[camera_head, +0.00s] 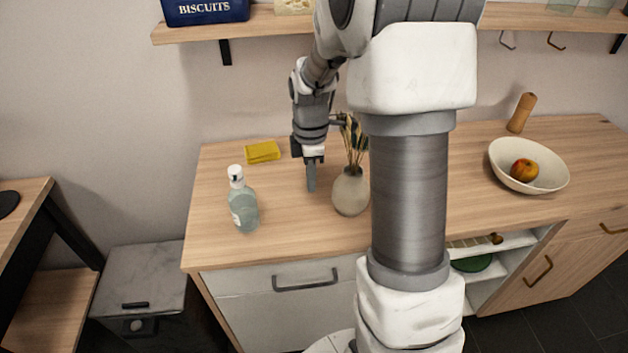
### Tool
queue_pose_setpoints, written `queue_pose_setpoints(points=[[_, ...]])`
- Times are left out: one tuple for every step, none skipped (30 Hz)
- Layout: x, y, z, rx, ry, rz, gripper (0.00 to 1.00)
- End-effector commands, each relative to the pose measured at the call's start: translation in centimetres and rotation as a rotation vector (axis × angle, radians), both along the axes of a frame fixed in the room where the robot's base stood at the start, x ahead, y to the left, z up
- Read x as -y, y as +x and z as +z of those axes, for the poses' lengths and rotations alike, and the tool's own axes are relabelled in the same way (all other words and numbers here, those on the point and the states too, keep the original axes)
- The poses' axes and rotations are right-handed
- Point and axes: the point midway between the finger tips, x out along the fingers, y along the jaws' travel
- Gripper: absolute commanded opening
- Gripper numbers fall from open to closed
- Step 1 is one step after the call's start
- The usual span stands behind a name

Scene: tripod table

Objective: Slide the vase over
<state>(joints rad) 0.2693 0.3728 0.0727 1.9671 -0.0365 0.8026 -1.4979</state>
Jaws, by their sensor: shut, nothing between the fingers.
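The vase (349,194) is a small, round, beige vessel with dried stems rising from it. It stands upright on the wooden counter (285,225), just left of my arm's column, which hides part of its right side. My gripper (311,188) points down at the left of the vase, with its fingers shut and empty. A narrow gap shows between the fingers and the vase in this view. Whether the fingertips touch the counter I cannot tell.
A clear bottle (243,207) stands left of my gripper. A yellow cloth or sponge (262,152) lies behind it. A white bowl (503,163) with fruit and a wooden mill (521,113) stand at the right. A shelf (270,24) runs above.

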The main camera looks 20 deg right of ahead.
Motion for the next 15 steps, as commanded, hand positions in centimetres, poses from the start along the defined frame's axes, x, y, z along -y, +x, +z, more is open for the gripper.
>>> queue_pose_setpoints(points=[[0.0,-0.1,-1.2,-0.006,0.001,0.000,0.00],[-0.1,-0.1,-1.7,-0.005,0.001,0.000,0.00],[-0.1,-0.1,-2.6,-0.006,0.001,0.000,0.00],[-0.1,-0.1,-3.3,-0.006,0.001,0.000,0.00],[-0.1,-0.2,-3.9,-0.006,0.001,0.000,0.00],[-0.1,-0.2,-4.9,-0.006,0.001,-0.001,0.00],[-0.1,-0.2,-5.5,-0.007,0.002,-0.001,0.00],[-0.1,-0.2,-6.2,-0.006,0.001,-0.001,0.00],[-0.1,-0.2,-7.0,-0.006,0.001,-0.001,0.00],[-0.1,-0.1,-7.6,-0.005,0.000,-0.001,0.00],[-0.1,-0.1,-8.2,-0.006,0.001,-0.001,0.00],[-0.1,-0.1,-8.9,-0.004,0.000,-0.001,0.00],[0.8,-0.2,-8.4,0.000,-0.001,-0.006,0.00],[1.3,-0.3,-8.3,0.001,-0.001,-0.007,0.00],[1.9,-0.5,-8.3,0.001,0.000,-0.007,0.00]])
